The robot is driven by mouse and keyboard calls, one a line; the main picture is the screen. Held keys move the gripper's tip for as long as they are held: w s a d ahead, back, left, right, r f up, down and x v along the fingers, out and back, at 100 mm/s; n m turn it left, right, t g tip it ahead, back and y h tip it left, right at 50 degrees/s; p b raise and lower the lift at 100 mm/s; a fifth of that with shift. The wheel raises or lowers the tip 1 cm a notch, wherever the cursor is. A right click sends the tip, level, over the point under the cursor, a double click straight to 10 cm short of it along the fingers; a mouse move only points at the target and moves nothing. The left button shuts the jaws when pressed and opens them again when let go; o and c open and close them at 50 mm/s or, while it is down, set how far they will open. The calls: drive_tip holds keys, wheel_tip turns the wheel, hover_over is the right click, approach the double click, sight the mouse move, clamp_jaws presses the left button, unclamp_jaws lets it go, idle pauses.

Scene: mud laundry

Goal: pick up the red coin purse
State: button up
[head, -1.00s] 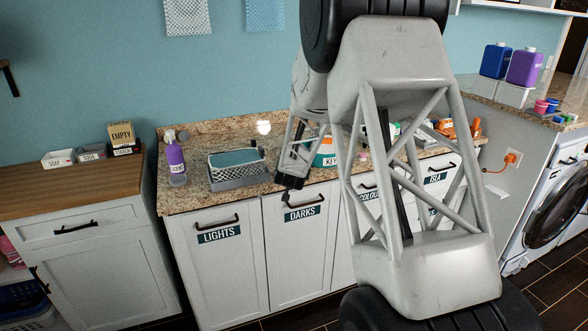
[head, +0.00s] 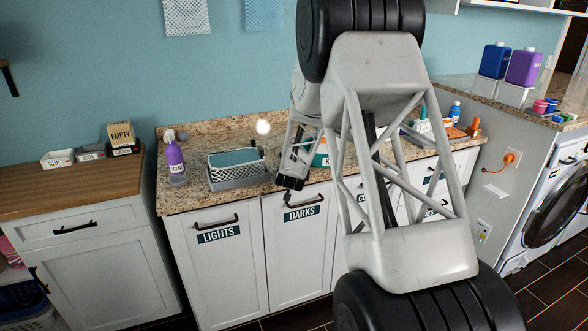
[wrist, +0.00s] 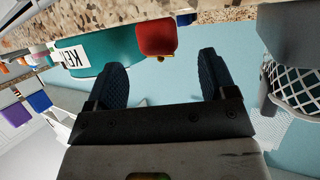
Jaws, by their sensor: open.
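The red coin purse (wrist: 157,38) shows in the wrist view at the top centre, against the speckled counter, with a small gold clasp at its lower edge. My gripper (wrist: 160,72) is open. Its two dark fingers stand apart with nothing between the tips, and the purse lies just beyond them, roughly in line with the gap. In the head view my gripper (head: 290,182) is at the front edge of the counter (head: 205,192), above the DARKS door. The purse is not visible in the head view; my arm covers part of the counter there.
A teal and white container labelled KEY (wrist: 90,55) stands beside the purse, partly hidden by my arm in the head view. A grey tray with a basket (head: 238,180) is left of my gripper, and a purple spray bottle (head: 175,160) farther left. Small items crowd the counter's right end.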

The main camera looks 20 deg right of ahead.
drive_tip(key=shift+w+d, duration=0.1)
drive_tip(key=shift+w, duration=0.15)
drive_tip(key=shift+w+f, duration=0.1)
drive_tip(key=shift+x, duration=2.5)
drive_tip(key=shift+d, duration=0.15)
drive_tip(key=c, duration=1)
